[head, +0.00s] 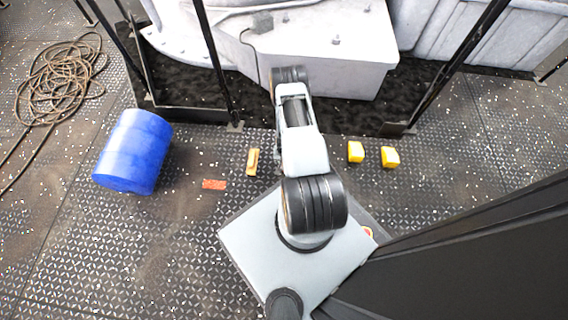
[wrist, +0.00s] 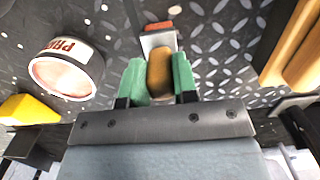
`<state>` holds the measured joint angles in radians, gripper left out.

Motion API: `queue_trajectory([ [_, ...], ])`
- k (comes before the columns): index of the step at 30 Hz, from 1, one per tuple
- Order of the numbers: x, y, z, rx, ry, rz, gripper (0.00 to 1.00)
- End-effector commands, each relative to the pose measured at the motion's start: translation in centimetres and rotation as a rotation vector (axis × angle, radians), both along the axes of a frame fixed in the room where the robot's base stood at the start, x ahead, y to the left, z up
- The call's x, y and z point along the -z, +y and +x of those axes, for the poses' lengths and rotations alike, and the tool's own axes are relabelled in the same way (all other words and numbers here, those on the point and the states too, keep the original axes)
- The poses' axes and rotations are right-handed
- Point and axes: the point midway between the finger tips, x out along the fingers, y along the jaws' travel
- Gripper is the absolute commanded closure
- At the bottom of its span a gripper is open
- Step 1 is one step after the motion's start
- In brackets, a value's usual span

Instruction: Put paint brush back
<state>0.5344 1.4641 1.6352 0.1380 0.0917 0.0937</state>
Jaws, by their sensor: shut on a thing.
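My gripper (wrist: 159,78) has two green fingers, shut on the orange-brown handle of the paint brush (wrist: 160,70) in the wrist view. The brush's silver ferrule and reddish tip point away from the gripper, toward the top of the picture. A round can (wrist: 66,68) with a white label bearing red letters, partly cut off, is to the left of the gripper. In the head view the gripper, the brush and the can are not seen; my own arm covers the middle.
In the head view an orange-yellow piece (head: 252,162) and a red block (head: 214,184) lie left of my arm, near a blue drum (head: 134,151). Two yellow blocks (head: 356,152) (head: 390,157) lie to the right. A black frame (head: 190,114) and grey machine casing (head: 335,60) stand beyond.

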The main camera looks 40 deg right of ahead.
Motion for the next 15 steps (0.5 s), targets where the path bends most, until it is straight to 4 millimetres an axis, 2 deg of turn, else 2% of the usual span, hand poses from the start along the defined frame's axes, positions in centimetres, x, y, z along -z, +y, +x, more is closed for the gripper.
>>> queue_trajectory([
  [11,0.38,0.01,0.01,0.0,0.0,0.0,1.0],
  [12,0.24,0.02,0.03,-0.001,0.0,0.0,0.7],
  [15,0.2,0.04,0.03,-0.001,0.0,0.0,0.61],
])
